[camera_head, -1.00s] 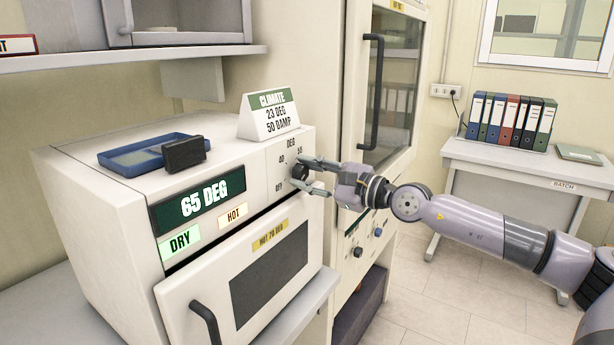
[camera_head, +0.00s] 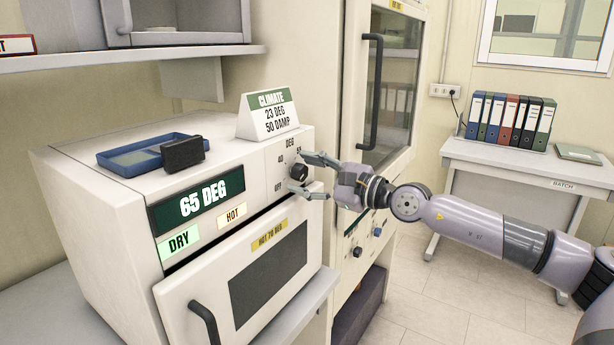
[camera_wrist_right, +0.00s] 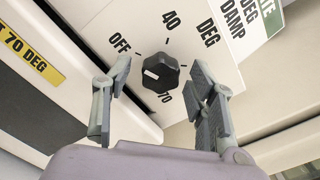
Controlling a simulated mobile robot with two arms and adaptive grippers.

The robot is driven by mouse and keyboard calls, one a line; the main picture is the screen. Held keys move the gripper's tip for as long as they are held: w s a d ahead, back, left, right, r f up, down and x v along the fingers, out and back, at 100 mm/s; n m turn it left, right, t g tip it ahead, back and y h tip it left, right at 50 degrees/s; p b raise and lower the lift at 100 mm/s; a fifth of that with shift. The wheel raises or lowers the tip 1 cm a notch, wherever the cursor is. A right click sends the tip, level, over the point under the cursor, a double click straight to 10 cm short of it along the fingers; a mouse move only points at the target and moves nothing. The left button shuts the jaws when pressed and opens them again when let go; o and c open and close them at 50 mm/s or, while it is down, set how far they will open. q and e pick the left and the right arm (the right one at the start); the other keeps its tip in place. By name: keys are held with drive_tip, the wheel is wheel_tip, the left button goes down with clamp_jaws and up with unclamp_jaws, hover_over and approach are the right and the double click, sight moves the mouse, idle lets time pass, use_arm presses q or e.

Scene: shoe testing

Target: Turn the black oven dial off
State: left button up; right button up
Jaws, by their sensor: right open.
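The black oven dial (camera_head: 299,171) is on the white front panel of the oven (camera_head: 90,190). In the right wrist view the dial (camera_wrist_right: 162,78) has a white mark on its left side. OFF is printed to its upper left, 40 above and 70 below. I cannot tell the exact setting the mark points at. My right gripper (camera_head: 304,172) is open at the dial, one finger above it and one below. In the wrist view the fingers of the right gripper (camera_wrist_right: 160,72) stand either side of the dial with gaps, not touching it. My left gripper is not in view.
The oven shows a green 65 DEG display (camera_head: 203,200) and DRY and HOT labels. A CLIMATE sign (camera_head: 268,117), a blue tray (camera_head: 145,157) and a black block (camera_head: 183,154) sit on top. A tall cabinet (camera_head: 395,80) stands just beyond the dial.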

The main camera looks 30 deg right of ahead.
wheel_tip(320, 180, up, 10)
idle(0.5)
